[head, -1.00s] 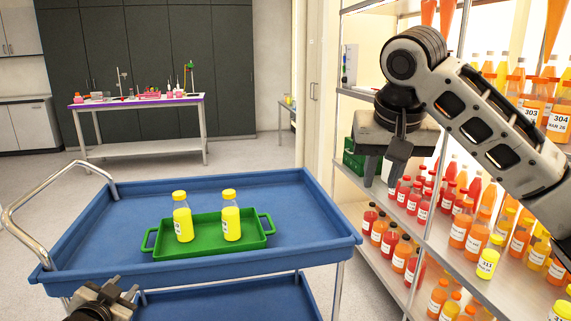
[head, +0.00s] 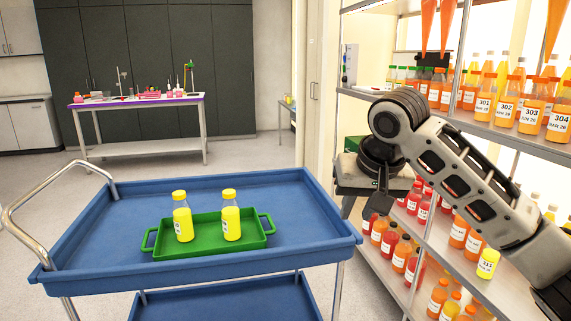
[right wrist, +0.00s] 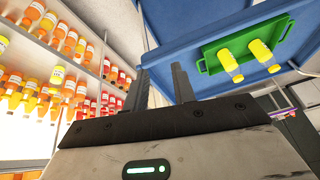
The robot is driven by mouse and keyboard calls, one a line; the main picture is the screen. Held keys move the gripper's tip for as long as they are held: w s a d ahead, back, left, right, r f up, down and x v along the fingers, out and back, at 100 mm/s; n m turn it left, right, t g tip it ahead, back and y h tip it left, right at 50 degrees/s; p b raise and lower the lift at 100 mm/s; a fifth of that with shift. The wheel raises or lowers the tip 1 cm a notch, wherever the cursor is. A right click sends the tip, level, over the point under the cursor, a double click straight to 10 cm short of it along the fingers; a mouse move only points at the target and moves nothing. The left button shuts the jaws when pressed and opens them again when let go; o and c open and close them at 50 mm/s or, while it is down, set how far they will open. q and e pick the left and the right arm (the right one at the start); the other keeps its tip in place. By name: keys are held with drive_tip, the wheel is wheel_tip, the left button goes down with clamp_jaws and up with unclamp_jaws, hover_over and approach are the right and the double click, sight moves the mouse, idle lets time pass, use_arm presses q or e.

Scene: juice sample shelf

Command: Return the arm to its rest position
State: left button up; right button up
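My right arm (head: 455,170) comes in from the right, in front of the shelf. My right gripper (head: 362,207) hangs between the cart's right end and the shelf. In the right wrist view, its two fingers (right wrist: 159,75) stand apart with nothing between them, so it is open and empty. My left gripper is out of view. Two yellow-filled bottles, one left (head: 182,217) and one right (head: 230,215), stand upright in a green tray (head: 160,252) on the blue cart (head: 110,225).
The shelf (head: 500,290) on the right holds many red, orange and yellow bottles close behind my right arm. A yellow bottle labelled 313 (head: 488,263) stands near its front edge. A lab table (head: 140,102) stands at the back. Floor between is clear.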

drive_tip(key=s+a+f+n+t+y, duration=0.1)
drive_tip(key=s+a+f+y, duration=0.1)
drive_tip(key=f, duration=0.6)
drive_tip(key=s+a+f+y, duration=0.1)
drive_tip(key=s+a+f, duration=0.1)
drive_tip(key=f, duration=0.7)
drive_tip(key=s+a+f+n+t+y, duration=0.1)
drive_tip(key=s+a+f+y, duration=0.15)
drive_tip(key=f, duration=0.55)
drive_tip(key=s+d+f+t+h, duration=0.1)
drive_tip(key=s+d+f, duration=0.3)
drive_tip(key=s, duration=0.5)
drive_tip(key=s+d+f+t+h, duration=0.2)
drive_tip(key=s+d+f, duration=0.2)
drive_tip(key=s, duration=0.6)
wheel_tip(320, 180, down, 3)
drive_tip(key=shift+d+r+t, duration=0.2)
drive_tip(key=shift+d+t, duration=0.15)
drive_tip(key=shift+t, duration=0.05)
drive_tip(key=shift+h, duration=0.25)
